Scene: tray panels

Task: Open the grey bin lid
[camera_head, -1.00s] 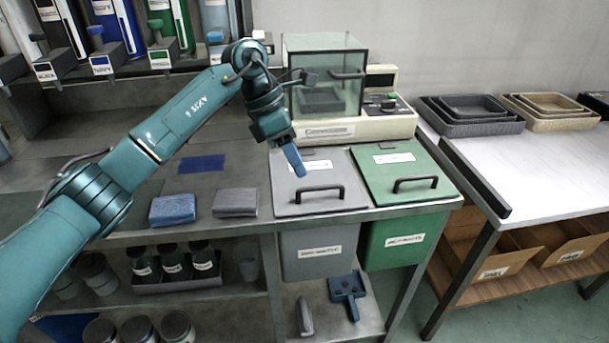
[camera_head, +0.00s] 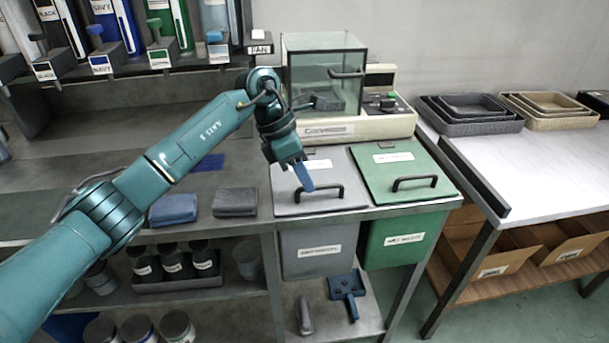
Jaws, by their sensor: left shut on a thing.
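The grey bin lid (camera_head: 288,180) lies flat and closed on the grey bin (camera_head: 304,262), which hangs below the counter's front edge. Its dark bar handle (camera_head: 330,189) stands near the lid's front edge. My left gripper (camera_head: 308,186) reaches down from the upper left, with its blue fingers shut on the handle near its left part. The fingers hide a little of the handle and the lid behind it. My right gripper is not in view.
A green lid (camera_head: 380,170) with its own handle (camera_head: 414,183) lies right beside the grey lid. A glass-cased balance (camera_head: 325,80) stands behind both. Folded blue (camera_head: 173,209) and grey cloths (camera_head: 235,202) lie to the left.

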